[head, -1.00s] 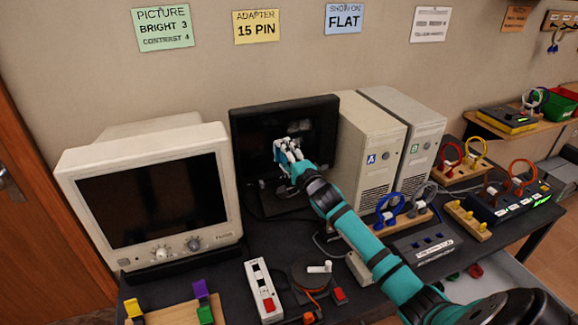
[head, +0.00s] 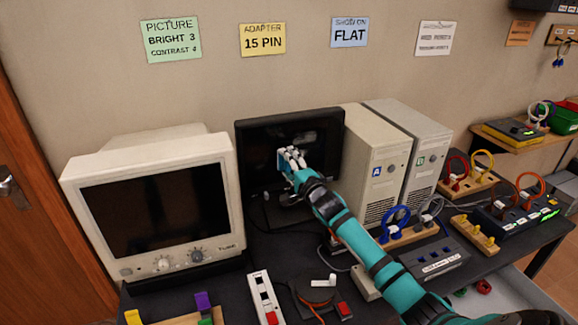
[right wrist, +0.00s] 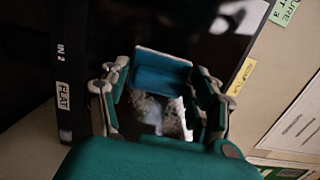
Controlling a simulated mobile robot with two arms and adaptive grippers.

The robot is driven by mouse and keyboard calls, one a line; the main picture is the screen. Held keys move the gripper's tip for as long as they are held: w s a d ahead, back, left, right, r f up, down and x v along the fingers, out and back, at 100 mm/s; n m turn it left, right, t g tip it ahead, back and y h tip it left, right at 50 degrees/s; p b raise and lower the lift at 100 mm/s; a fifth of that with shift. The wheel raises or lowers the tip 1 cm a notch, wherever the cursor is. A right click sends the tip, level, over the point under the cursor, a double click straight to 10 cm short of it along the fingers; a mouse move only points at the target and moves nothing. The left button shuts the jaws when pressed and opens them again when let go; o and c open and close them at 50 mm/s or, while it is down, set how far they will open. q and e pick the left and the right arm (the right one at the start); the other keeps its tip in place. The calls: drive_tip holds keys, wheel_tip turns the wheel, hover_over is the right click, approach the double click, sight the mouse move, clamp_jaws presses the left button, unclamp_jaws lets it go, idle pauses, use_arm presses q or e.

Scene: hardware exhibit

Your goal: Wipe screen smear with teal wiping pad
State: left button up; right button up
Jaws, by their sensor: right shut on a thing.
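The flat black screen (head: 262,165) stands upright at the back of the table; its bezel carries a FLAT label in the right wrist view (right wrist: 63,95). My right gripper (head: 289,158) is in front of the screen, shut on the teal wiping pad (head: 283,161). The pad also shows between the fingers in the right wrist view (right wrist: 160,76), at or very near the screen surface; contact is unclear. A greyish smear (right wrist: 158,112) shows on the dark screen between the fingers, just beside the pad. My left gripper is not in view.
A beige CRT monitor (head: 150,150) stands left of the screen, and two beige computer towers (head: 375,155) stand close on its right. Cable rings on wooden racks (head: 410,234) lie at the right. A white switch strip (head: 263,296) and a dark round turntable (head: 312,290) are in front.

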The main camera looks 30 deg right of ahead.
drive_tip(key=shift+w+d+b, duration=0.2)
drive_tip(key=shift+w+b, duration=0.1)
drive_tip(key=shift+w, duration=0.6)
